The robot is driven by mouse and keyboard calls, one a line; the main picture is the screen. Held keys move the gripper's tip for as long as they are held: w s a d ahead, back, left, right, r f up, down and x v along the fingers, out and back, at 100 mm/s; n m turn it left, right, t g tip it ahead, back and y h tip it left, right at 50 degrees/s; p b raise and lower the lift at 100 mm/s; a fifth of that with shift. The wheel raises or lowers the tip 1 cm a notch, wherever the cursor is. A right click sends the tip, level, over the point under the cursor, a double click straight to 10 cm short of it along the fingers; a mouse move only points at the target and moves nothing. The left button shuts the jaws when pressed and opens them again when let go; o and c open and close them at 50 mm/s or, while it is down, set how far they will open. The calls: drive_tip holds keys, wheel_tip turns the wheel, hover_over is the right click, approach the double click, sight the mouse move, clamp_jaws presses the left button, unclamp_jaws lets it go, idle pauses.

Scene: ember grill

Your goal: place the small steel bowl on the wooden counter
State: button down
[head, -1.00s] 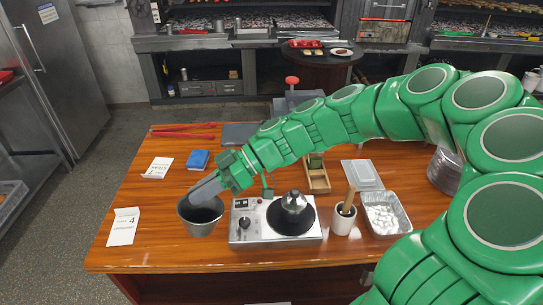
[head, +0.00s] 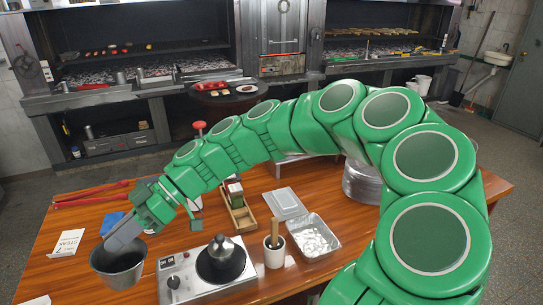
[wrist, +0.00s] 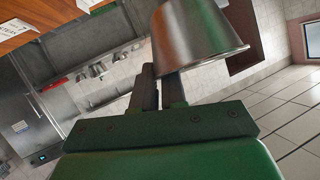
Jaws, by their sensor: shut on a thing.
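The small steel bowl (head: 120,268) hangs at the end of my gripper (head: 118,240) over the left front part of the wooden counter (head: 60,278). In the wrist view the bowl (wrist: 195,35) is held by its rim between the fingers (wrist: 160,88). The jaws are shut on it. Whether its base touches the counter cannot be told from the head view.
White cards (head: 68,242) and a blue block (head: 112,222) are at left.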

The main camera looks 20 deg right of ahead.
drive_tip(key=w+d+m+t+h, duration=0.15)
drive_tip(key=d+m+t, duration=0.3)
drive_tip(key=d, duration=0.95)
drive_tip(key=w+d+m+t, duration=0.3)
drive_tip(key=d+m+t, duration=0.15)
drive_tip(key=d, duration=1.05)
drive_tip(key=s+d+m+t+h, duration=0.35)
drive_tip(key=s+d, duration=0.25)
drive_tip(key=d, duration=0.6)
drive_tip(key=s+d+m+t+h, duration=0.2)
drive_tip(key=s+d+m+h, duration=0.3)
drive_tip(key=d, duration=0.7)
drive_tip(key=y, duration=0.2)
hover_over(361, 225)
drive_tip(key=shift+n, duration=0.45)
drive_tip(key=shift+f, duration=9)
